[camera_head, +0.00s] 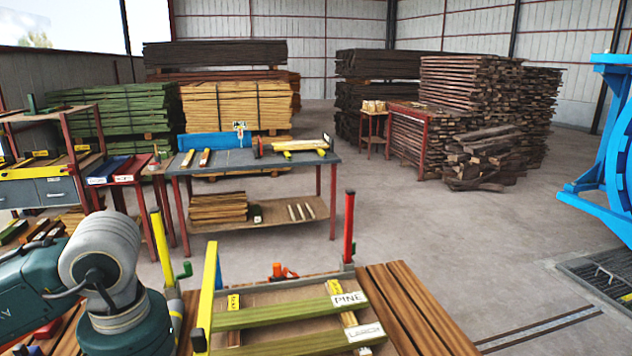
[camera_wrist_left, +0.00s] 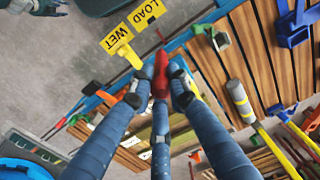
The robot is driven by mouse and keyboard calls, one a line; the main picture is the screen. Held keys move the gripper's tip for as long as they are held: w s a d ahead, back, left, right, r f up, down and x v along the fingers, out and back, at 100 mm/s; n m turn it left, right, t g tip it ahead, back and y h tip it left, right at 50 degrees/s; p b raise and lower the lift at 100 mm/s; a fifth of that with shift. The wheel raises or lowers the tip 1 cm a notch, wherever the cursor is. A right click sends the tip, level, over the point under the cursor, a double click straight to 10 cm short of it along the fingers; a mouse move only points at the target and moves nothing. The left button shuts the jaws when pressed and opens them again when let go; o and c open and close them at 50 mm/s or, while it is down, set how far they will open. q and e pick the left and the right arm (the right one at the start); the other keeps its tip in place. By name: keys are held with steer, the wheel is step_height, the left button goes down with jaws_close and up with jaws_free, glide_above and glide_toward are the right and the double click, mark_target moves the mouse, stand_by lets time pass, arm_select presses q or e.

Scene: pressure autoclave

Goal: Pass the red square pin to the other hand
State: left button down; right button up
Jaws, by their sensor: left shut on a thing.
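In the left wrist view, the fingers of my left gripper (camera_wrist_left: 162,90) are closed around a red pin (camera_wrist_left: 160,72). The pin's upper end shows between the fingertips and the rest of it is hidden by them. The held pin does not show in the head view, where only my left arm comes in at the lower left. Blue-grey finger-like parts (camera_wrist_left: 38,6) at the top left edge of the left wrist view look like my right gripper, cut off by the frame.
A cart below holds brown planks (camera_head: 405,300), green boards labelled PINE and LARCH (camera_head: 285,312), and yellow and red upright posts (camera_head: 349,228). A grey-topped workbench (camera_head: 262,160) stands beyond. A blue ring-shaped frame (camera_head: 612,150) is at right.

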arm_select(q)
steer(key=s+d+f+m, duration=0.1)
steer(key=s+d+f, duration=0.2)
steer(key=f, duration=0.2)
steer(key=w+d+r+m, duration=0.4)
steer(key=d+r+m, duration=0.45)
steer(key=d, duration=0.45)
steer(key=w+d+f+m, duration=0.4)
steer(key=d, duration=0.1)
steer(key=s+a+r+n, duration=0.5)
steer(key=a+r+n, duration=0.3)
steer(key=r, duration=0.2)
steer(key=w+d+n, duration=0.4)
steer(key=w+d, duration=0.3)
steer(key=d, duration=0.2)
steer(key=shift+w+d+f, duration=0.2)
steer(key=shift+w+d, duration=0.05)
steer(key=shift+d, duration=0.05)
arm_select(e)
steer(key=shift+s+d, duration=0.2)
steer(key=shift+s, duration=0.1)
